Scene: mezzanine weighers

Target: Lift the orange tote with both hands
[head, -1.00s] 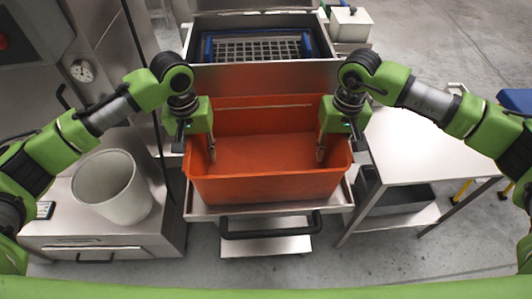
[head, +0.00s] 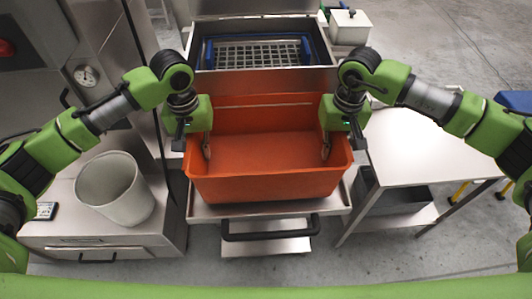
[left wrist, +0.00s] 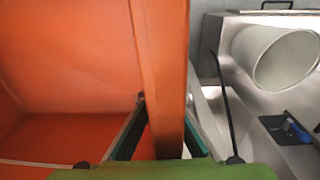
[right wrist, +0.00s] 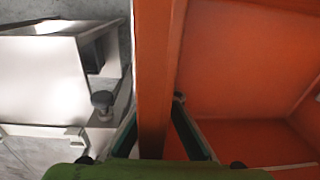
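The orange tote (head: 266,186) is an open, empty box resting level on a metal cart (head: 270,209). My left gripper (head: 194,148) is at its left side wall, with one finger inside and one outside. In the left wrist view the left gripper's fingertips (left wrist: 164,98) meet both faces of the wall. My right gripper (head: 340,148) straddles the right side wall in the same way. In the right wrist view its fingertips (right wrist: 157,102) also close on the wall. The outer fingers are partly hidden in the head view.
Behind the tote stands a metal basin (head: 262,80) with a blue-framed grid. A white pot (head: 115,188) stands on the left counter (head: 60,220). A white table (head: 420,150) is close on the right. A white lidded box (head: 349,26) is at the back right.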

